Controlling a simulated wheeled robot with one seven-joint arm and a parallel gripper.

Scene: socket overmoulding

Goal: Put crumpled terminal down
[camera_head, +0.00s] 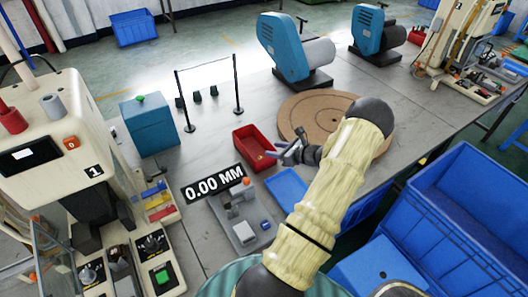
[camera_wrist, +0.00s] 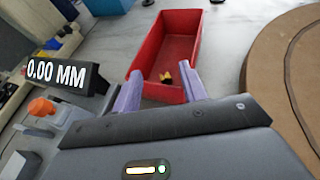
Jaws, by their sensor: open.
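A small yellow and dark piece (camera_wrist: 166,78), which looks like the terminal, lies in the near end of the red bin (camera_wrist: 168,50). Its crumpled shape is too small to make out. In the head view the red bin (camera_head: 246,140) stands on the grey table, and a tiny yellow spot (camera_head: 260,156) shows inside it. My gripper (camera_wrist: 160,92) is open, its two purple fingers apart with nothing held between them. The fingers are at the bin's near end, on either side of the piece in the picture. In the head view my gripper (camera_head: 284,152) is at the bin's right side.
A round brown board (camera_head: 300,108) lies to the right of the bin. A blue tray (camera_head: 288,186) is nearer, under my arm. A gauge stand with a "0.00 MM" display (camera_head: 214,184) stands left. A blue box (camera_head: 150,124) and a small black post frame (camera_head: 238,98) are farther back.

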